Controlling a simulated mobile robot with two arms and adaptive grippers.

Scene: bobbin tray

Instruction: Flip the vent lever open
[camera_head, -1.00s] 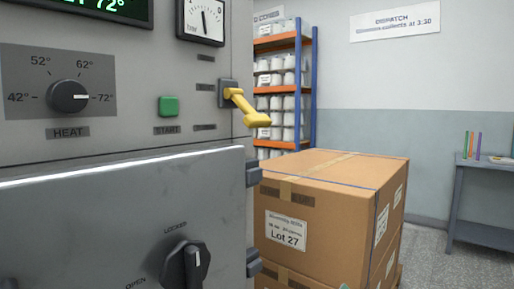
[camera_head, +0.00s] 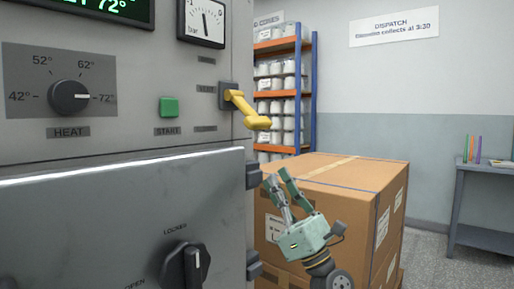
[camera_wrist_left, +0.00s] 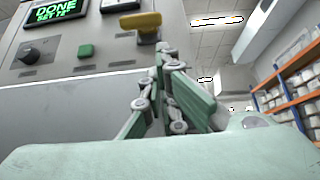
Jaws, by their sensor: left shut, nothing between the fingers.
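The yellow vent lever (camera_head: 248,112) sticks out from a dark mount at the right edge of the grey machine panel (camera_head: 140,100), sloping down to the right. It also shows in the left wrist view (camera_wrist_left: 141,21), just above and beyond the fingertips. My left gripper (camera_head: 276,176) is pale green and points up, below the lever and in front of the cardboard boxes. Its fingers (camera_wrist_left: 164,52) are shut with nothing between them, and a gap to the lever shows in the head view. My right gripper is in neither view.
The panel also holds a heat knob (camera_head: 69,96), a green start button (camera_head: 169,107) and a gauge (camera_head: 205,20). A lock knob (camera_head: 186,268) is on the door below. Stacked cardboard boxes (camera_head: 345,172) stand to the right. Shelving (camera_head: 314,85) stands behind, a side table (camera_head: 480,168) far right.

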